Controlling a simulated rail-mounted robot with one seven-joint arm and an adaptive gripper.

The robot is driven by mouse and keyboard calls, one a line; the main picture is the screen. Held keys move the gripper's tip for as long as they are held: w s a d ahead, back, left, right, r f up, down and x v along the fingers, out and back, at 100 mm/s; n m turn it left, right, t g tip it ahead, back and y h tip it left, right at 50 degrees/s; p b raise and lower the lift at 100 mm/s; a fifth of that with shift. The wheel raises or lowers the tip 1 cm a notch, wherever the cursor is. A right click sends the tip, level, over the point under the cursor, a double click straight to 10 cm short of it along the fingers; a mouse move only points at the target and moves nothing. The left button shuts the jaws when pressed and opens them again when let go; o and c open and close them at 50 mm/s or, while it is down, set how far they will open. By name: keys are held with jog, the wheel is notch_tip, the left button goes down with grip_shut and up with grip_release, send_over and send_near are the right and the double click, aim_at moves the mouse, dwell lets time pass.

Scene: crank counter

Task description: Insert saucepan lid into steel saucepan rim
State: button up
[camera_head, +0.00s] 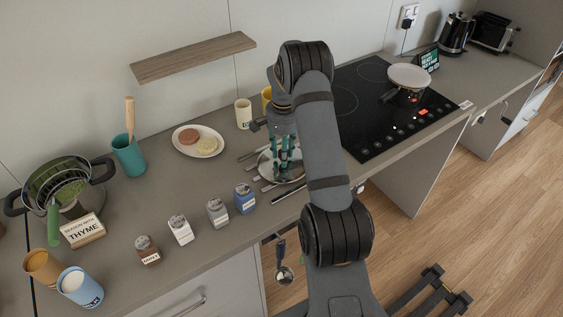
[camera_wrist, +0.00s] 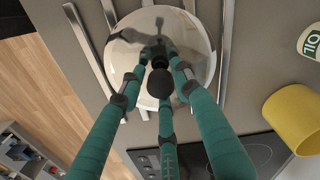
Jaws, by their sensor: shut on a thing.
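My gripper (camera_head: 284,160) has teal fingers and points down over the counter. In the wrist view its dark fingertips (camera_wrist: 158,58) close together above the middle of a round shiny steel lid (camera_wrist: 196,52). The lid's grasped part is mostly hidden by the fingertips. In the head view the lid (camera_head: 266,170) is low over the counter among long metal utensils; I cannot tell if it touches the counter. A small pan (camera_head: 405,95) with a dark handle stands on the black hob at the right, with a pale round top (camera_head: 409,76). I cannot see its inside.
Yellow (camera_wrist: 283,115) and white (camera_head: 243,113) mugs stand behind the lid. A plate of patties (camera_head: 215,148), several jars (camera_head: 181,229) and a green-filled pot (camera_head: 100,190) are left. A wooden shelf (camera_head: 194,58) overhangs the counter. The hob (camera_head: 361,125) has free room.

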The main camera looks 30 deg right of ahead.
jog(key=shift+s+f, duration=0.2)
jog(key=c, duration=0.5)
jog(key=shift+o, duration=0.2)
jog(key=shift+w+r+p, duration=0.15)
jog(key=shift+r+p, duration=0.4)
jog(key=shift+r, duration=0.1)
jog(key=shift+w+r+p, duration=0.1)
jog(key=shift+r+p, duration=1.1)
jog(key=shift+r, duration=0.75)
jog(key=shift+d, duration=0.15)
